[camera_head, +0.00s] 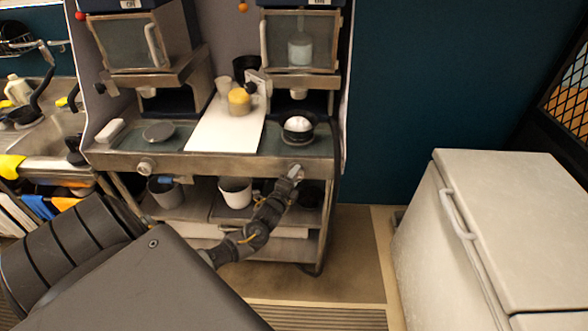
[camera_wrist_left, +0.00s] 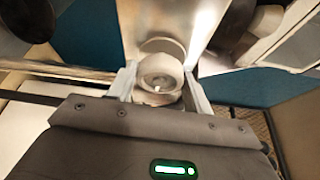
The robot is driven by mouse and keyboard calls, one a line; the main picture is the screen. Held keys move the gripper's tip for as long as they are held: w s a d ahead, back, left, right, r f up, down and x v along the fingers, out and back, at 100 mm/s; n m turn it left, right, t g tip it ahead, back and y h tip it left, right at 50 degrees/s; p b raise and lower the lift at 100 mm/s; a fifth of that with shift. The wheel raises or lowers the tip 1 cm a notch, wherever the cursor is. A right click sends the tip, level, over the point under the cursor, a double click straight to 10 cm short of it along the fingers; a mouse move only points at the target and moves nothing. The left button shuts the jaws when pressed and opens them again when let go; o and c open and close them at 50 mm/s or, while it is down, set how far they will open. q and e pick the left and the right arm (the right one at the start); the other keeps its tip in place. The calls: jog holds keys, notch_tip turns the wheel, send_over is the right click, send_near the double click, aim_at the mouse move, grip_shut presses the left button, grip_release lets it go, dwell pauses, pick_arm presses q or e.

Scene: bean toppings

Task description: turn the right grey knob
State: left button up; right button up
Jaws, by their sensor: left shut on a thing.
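The right grey knob (camera_wrist_left: 160,74) is round and pale grey. In the wrist view it sits between the two fingers of my left gripper (camera_wrist_left: 161,82), which is shut on it. In the head view my left gripper (camera_head: 295,173) reaches up to the right end of the machine's metal front rail (camera_head: 215,166) and covers the right knob there. The left grey knob (camera_head: 145,166) shows on the same rail, farther left. The knob's turn angle cannot be told. My right gripper is not in view.
A black bowl with white contents (camera_head: 298,128) stands on the counter above the gripper. A white board (camera_head: 222,135) lies in the middle. Pots, including a white one (camera_head: 235,192), stand on the lower shelf. A white chest (camera_head: 500,220) is at right, with clear floor (camera_head: 350,250) between.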

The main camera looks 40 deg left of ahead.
pick_arm(q)
jog(key=shift+m+p, duration=0.3)
jog(key=shift+m, duration=0.1)
dwell(0.3)
jog(key=o, duration=0.9)
jog(key=shift+o, duration=0.2)
jog(key=b+v, duration=0.2)
jog(key=v, duration=0.8)
jog(key=shift+s+r, duration=0.2)
jog(key=shift+s, duration=0.2)
jog(key=shift+d, duration=0.15)
